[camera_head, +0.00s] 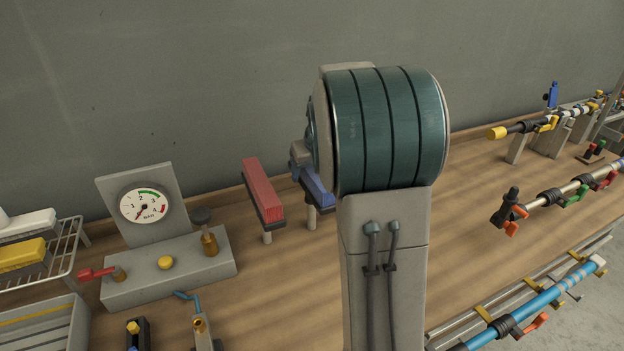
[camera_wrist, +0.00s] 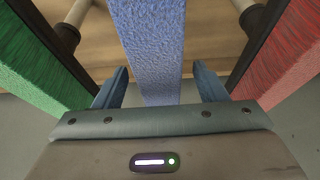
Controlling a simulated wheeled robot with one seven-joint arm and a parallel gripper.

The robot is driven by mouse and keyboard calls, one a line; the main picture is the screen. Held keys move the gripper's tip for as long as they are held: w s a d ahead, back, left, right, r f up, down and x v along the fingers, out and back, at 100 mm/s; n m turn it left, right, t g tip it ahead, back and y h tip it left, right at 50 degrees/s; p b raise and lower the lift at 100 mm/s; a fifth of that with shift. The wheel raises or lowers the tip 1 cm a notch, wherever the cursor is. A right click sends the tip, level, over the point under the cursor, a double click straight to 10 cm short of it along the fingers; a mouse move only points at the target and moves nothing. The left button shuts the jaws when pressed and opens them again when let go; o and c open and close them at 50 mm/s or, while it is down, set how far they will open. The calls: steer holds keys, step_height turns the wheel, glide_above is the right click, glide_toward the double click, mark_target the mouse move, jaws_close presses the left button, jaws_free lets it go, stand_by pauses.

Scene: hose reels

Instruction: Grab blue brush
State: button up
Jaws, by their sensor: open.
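The blue brush (camera_wrist: 158,45) runs up the middle of the wrist view, between the two fingers of my gripper (camera_wrist: 160,74). The fingers are open, with a gap visible on each side of the brush. In the head view the blue brush (camera_head: 318,190) is raised on a post above the bench, and my arm hides its right part. My gripper is mostly hidden behind my arm there.
A red brush (camera_head: 262,188) stands on a post left of the blue one; it also shows at right in the wrist view (camera_wrist: 285,60). A green brush (camera_wrist: 40,60) is at left there. A gauge block (camera_head: 165,270) stands further left. Hose racks (camera_head: 520,150) are at right.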

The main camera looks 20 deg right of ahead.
steer(key=shift+c, duration=0.3)
steer(key=c, duration=1.1)
steer(key=shift+c, duration=0.4)
steer(key=shift+r, duration=0.15)
